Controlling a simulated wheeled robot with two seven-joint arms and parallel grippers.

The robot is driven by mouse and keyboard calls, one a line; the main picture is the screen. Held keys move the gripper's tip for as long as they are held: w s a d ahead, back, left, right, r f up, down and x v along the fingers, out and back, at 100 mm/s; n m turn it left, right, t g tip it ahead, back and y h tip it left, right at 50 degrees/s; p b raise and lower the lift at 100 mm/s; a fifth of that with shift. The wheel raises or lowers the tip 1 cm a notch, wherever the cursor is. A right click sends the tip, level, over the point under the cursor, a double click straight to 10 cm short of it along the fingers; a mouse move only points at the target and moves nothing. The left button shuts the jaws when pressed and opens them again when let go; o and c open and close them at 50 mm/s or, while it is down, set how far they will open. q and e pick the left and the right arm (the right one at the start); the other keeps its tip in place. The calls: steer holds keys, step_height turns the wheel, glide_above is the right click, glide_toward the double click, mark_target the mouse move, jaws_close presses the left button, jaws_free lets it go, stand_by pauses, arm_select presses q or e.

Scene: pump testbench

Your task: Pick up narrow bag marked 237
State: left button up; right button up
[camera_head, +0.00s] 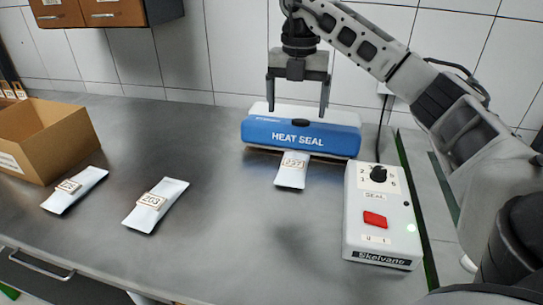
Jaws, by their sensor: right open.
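A narrow white bag (290,178) lies at the front of the blue and white heat sealer (300,134), with its upper end at or under the sealer's front edge. A small tag on it seems to read 237, though the digits are tiny. My right gripper (297,107) points down over the sealer, behind the bag, its two fingers wide apart around the dark knob on top. It is open and holds nothing. I cannot tell whether the fingers touch the sealer. My left gripper is not in view.
Two more tagged white bags, a middle one (156,213) and a left one (76,195), lie on the steel table (220,265). A cardboard box (75,143) stands at the left. A control box (382,235) with a dial and red switch stands right of the bag.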

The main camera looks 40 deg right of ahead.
steer(key=b, duration=0.3)
glide_toward(293, 166)
steer(key=f, duration=0.1)
steer(key=s+f, duration=0.1)
steer(key=shift+f, duration=0.3)
steer(key=shift+w+f+p, duration=0.2)
steer(key=shift+w+f, duration=0.05)
steer(key=shift+f, duration=1.25)
steer(key=shift+w+f+p, duration=0.15)
steer(key=shift+w+f, duration=0.05)
steer(key=shift+f, duration=1.3)
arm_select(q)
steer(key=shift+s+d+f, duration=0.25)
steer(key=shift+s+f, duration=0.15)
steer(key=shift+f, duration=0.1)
arm_select(e)
steer(key=shift+c, duration=0.3)
steer(key=c, duration=1.1)
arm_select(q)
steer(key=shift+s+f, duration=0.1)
arm_select(e)
steer(key=shift+c, duration=0.6)
steer(key=shift+r, duration=0.15)
